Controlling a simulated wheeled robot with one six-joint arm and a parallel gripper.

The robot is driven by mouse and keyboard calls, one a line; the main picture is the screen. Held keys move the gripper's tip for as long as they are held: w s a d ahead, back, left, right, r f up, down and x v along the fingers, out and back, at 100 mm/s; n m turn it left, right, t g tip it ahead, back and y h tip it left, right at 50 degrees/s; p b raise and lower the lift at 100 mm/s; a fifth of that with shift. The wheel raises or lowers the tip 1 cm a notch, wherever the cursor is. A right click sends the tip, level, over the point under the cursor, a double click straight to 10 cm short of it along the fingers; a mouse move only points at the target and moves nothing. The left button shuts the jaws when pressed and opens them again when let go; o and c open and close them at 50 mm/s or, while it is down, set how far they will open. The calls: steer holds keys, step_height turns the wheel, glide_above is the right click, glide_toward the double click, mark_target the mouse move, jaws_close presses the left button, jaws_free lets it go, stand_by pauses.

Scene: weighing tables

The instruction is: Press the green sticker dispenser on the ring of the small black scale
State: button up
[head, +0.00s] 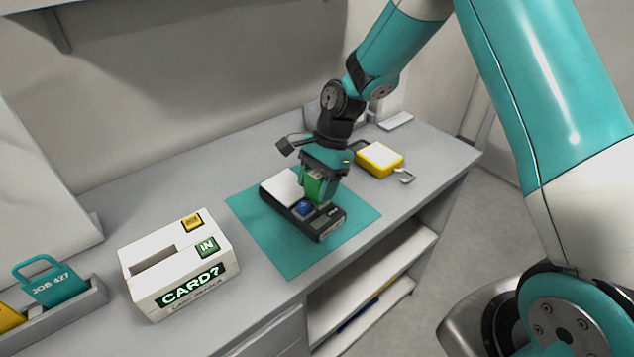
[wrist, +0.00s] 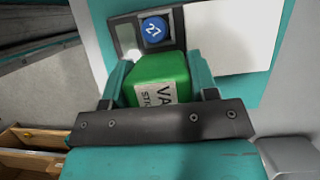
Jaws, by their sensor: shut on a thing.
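The small black scale (head: 325,231) lies on a teal mat (head: 264,236) and has a white plate (head: 281,189). A round blue sticker marked 27 (wrist: 154,30) sits on the scale and shows as a blue patch in the head view (head: 304,208). My gripper (head: 318,188) is shut on the green sticker dispenser (wrist: 159,80), which has a white label. The dispenser also shows in the head view (head: 314,187), upright above the scale beside the blue sticker. I cannot tell whether it touches the scale. The ring is not clearly visible.
A white box marked CARD? (head: 150,291) stands left of the mat. A yellow-edged device (head: 379,158) lies behind the mat to the right. A teal JOB 427 tag (head: 52,286) stands in a grey holder at far left. Open shelves are below the table's front edge.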

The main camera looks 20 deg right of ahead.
step_height(320, 180, up, 7)
steer(key=p, duration=0.7)
steer(key=shift+d+f, duration=0.1)
stand_by(0.4)
